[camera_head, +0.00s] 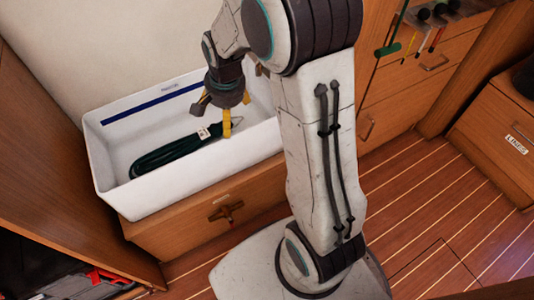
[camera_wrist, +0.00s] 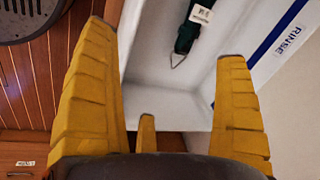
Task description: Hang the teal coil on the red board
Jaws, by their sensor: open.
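The dark teal coil (camera_head: 165,153) lies in a long white bin (camera_head: 107,170), with a white tag near its right end. In the wrist view, the coil's end (camera_wrist: 186,40) shows its white tag and a small metal loop at the top, beyond my fingertips. My gripper (camera_head: 233,116) is over the right part of the bin, close to the tagged end, with its yellow fingers spread. In the wrist view my gripper (camera_wrist: 166,50) is open, with nothing between its fingers. I cannot make out a red board in either view.
The bin has a blue stripe and a RINSE label (camera_wrist: 291,40) and stands on a wooden cabinet (camera_head: 215,225). A rack with coloured handles (camera_head: 388,49) is at the upper right. A box labelled LINES (camera_head: 516,144) stands at the right. The plank floor (camera_head: 420,215) is clear.

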